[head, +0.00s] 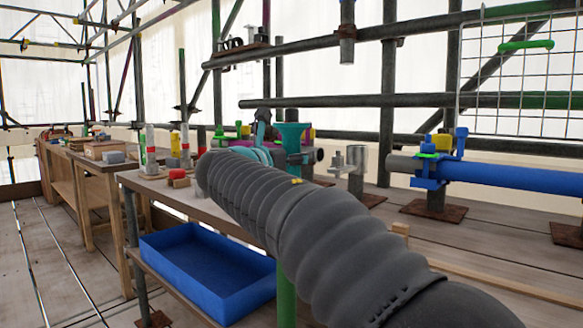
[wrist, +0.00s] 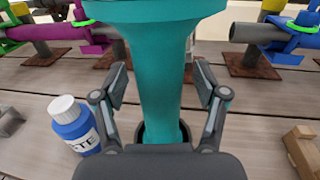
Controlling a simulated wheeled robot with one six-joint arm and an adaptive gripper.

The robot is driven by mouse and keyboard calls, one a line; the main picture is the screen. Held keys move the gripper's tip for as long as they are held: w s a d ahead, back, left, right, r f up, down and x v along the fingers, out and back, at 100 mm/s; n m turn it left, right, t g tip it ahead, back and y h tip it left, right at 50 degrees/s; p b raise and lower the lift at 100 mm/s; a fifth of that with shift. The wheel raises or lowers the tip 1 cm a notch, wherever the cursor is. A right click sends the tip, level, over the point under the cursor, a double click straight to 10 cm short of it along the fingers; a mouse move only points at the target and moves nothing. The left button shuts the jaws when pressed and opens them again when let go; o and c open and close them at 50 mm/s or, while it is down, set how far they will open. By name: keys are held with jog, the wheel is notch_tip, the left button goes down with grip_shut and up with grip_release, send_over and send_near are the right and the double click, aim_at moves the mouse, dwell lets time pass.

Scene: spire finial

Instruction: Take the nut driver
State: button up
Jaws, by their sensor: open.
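A tall teal tapered piece (wrist: 163,60), likely the nut driver, stands upright in the wrist view. It is broad at the top, and its lower end sits in a dark round holder (wrist: 184,131). My gripper (wrist: 160,84) is open, with one finger on each side of the teal piece. A gap shows between it and each finger. In the head view a flared teal piece (head: 291,137) stands on the bench, probably the same one. My grey sleeved arm hides much of the area around my gripper there.
A blue-and-white bottle (wrist: 72,125) stands left of my gripper, and a wooden block (wrist: 303,150) lies to the right. Clamped purple (wrist: 98,40) and blue (wrist: 298,38) pipes stand behind. A blue tray (head: 205,270) sits under the bench.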

grip_shut()
jog(key=shift+r, duration=0.1)
